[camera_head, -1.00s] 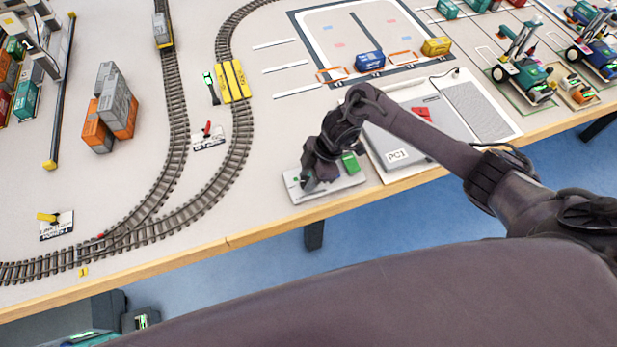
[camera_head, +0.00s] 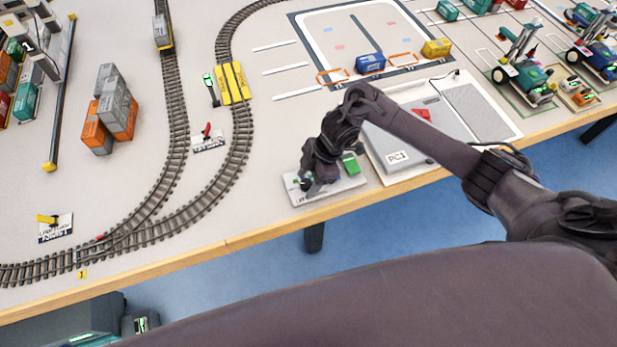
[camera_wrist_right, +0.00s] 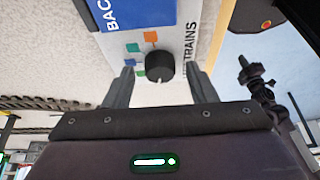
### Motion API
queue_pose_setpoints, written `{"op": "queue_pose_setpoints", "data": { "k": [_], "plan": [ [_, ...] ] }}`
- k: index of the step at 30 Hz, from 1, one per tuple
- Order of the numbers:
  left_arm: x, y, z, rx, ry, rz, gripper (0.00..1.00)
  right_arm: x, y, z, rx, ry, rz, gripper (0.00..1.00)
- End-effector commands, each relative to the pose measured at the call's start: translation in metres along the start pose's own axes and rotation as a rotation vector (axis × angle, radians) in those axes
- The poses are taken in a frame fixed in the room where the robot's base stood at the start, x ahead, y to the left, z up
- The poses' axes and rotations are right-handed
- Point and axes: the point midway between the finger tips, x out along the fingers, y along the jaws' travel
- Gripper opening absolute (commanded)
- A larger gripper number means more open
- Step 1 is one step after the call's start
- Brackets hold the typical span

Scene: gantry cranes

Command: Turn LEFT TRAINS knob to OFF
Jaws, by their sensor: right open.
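The LEFT TRAINS knob (camera_wrist_right: 159,66) is a round dark knob with a pale mark on its edge, on a light panel (camera_wrist_right: 187,12) in the right wrist view. Small orange, blue and green squares surround it, and lettering ending in "TRAINS" runs beside it. My right gripper (camera_wrist_right: 160,84) is open, with one finger on each side of the knob and a gap to each. In the head view, my right gripper (camera_head: 306,184) is over the left end of the small panel (camera_head: 325,196) and hides the knob there. My left gripper is not in view.
A green block (camera_head: 350,164) is on the panel's right part. Curved railway track (camera_head: 236,150) and a red lever (camera_head: 207,131) lie to the left. The table's wooden front edge (camera_head: 226,250) is close.

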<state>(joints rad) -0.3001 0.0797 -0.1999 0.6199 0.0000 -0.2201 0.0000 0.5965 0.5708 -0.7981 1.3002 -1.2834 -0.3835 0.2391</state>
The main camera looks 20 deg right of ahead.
Motion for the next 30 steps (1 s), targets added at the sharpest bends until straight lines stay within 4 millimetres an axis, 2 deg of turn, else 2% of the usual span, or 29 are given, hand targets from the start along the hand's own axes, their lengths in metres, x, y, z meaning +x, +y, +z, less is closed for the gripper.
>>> {"op": "queue_pose_setpoints", "data": {
  "k": [5,15,18,30],
  "plan": [
    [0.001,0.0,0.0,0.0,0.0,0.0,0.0,-0.008,0.001,0.0,0.0,0.001,0.003,0.51],
    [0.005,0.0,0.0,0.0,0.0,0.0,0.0,-0.063,0.001,0.001,-0.002,-0.001,0.003,0.51],
    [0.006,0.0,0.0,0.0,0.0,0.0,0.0,-0.073,0.001,0.001,-0.002,-0.001,0.001,0.51],
    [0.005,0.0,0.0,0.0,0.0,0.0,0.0,-0.078,0.0,0.0,0.0,0.0,0.0,0.51]
  ]
}}
